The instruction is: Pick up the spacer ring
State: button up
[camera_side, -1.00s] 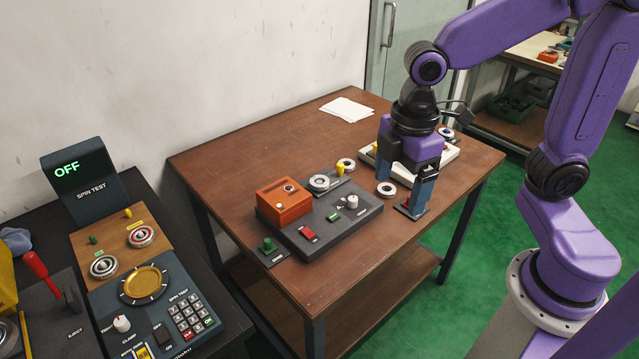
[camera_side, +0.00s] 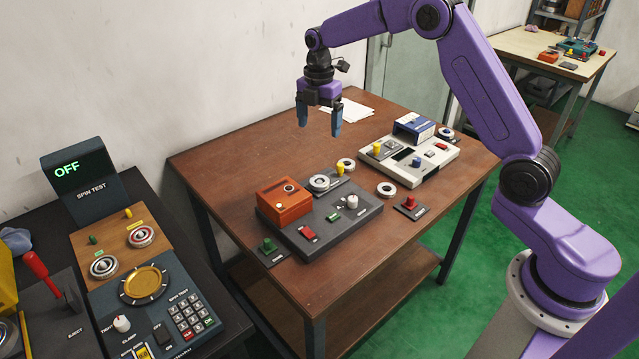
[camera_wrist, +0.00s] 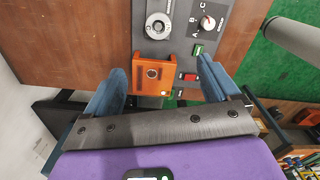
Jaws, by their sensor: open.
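Several pale rings are in the side view, and I cannot tell which one is the spacer ring. One ring (camera_side: 346,164) lies on the brown table behind the dark grey machine. Another ring (camera_side: 386,189) lies right of that machine. A third ring (camera_side: 446,132) is at the far right, by the white machine. A round silver ring-shaped part (camera_side: 319,183) sits on the dark grey machine and also shows in the wrist view (camera_wrist: 158,26). My gripper (camera_side: 319,126) is open and empty, raised above the table, left of and above the loose rings.
The dark grey machine (camera_side: 350,222) carries an orange block (camera_side: 284,201), switches and a knob. A white machine (camera_side: 440,165) with a blue box (camera_side: 413,127) stands at right. A red button (camera_side: 409,202) is at the table's right edge. The table's left part is clear.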

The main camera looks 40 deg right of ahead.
aim_at(319, 181)
jog(key=f, duration=1.7)
jog(key=shift+w+d+f, duration=0.2)
jog(key=shift+d+f, duration=0.1)
jog(key=c, duration=1.4)
jog(key=shift+r, duration=0.1)
